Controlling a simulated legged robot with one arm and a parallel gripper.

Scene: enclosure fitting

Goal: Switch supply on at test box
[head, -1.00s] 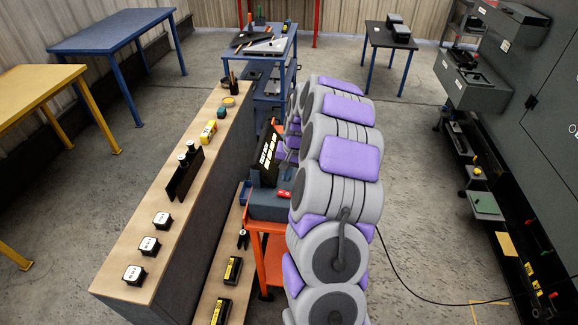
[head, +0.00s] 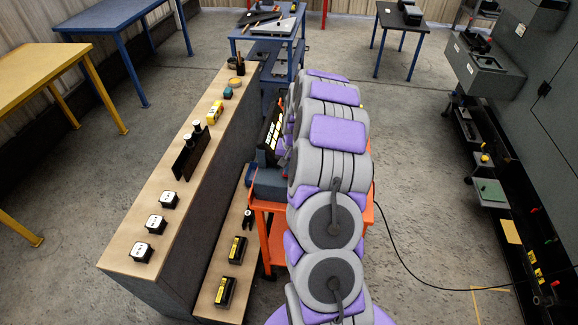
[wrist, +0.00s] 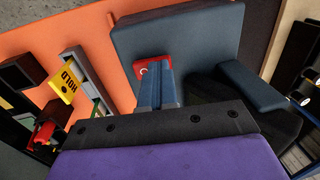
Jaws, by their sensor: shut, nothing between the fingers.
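The test box (head: 268,184) is a blue-grey box on an orange cart, with a dark slanted panel bearing pale labels (head: 272,137). In the wrist view the blue-grey box (wrist: 200,35) fills the upper middle. A red part with a white mark (wrist: 141,68), seemingly the supply switch, shows at the box's lower left edge. My gripper (wrist: 158,84) is shut and empty, its narrow blue-grey fingers reaching to the red part. I cannot tell whether they touch it. The fingers cover some of the red part. In the head view my arm hides the gripper and the red part.
The orange cart (wrist: 100,50) surrounds the box. A yellow HOLD tag (wrist: 68,84) lies left in the wrist view, among dark blocks. A long bench (head: 150,215) with several small devices stands left of the cart. A black cable (head: 430,285) runs across the floor at right.

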